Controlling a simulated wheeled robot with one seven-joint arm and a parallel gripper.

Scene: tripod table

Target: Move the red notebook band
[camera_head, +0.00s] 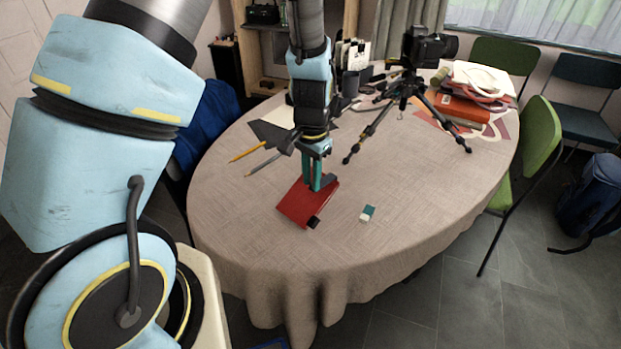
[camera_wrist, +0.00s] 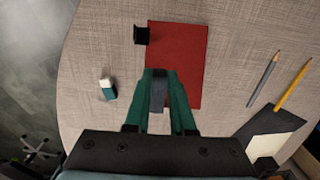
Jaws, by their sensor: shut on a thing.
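The red notebook (camera_head: 305,203) lies flat on the cloth-covered table. It also shows in the wrist view (camera_wrist: 182,45), in front of my fingers. My gripper (camera_head: 316,186) points down over the notebook's far part. In the wrist view my gripper (camera_wrist: 159,74) has its green fingers closed on either side of a dark grey strip (camera_wrist: 157,94), which looks like the notebook's band. I cannot tell whether the strip touches the cover. A small black piece (camera_wrist: 141,35) sits at the notebook's edge; it also shows in the head view (camera_head: 313,222).
A white and teal eraser (camera_head: 367,214) lies right of the notebook. A yellow pencil (camera_head: 247,151) and a grey pencil (camera_head: 262,165) lie at the left. A camera on a tripod (camera_head: 408,85) stands behind, near an orange box (camera_head: 460,108). The table's front right is clear.

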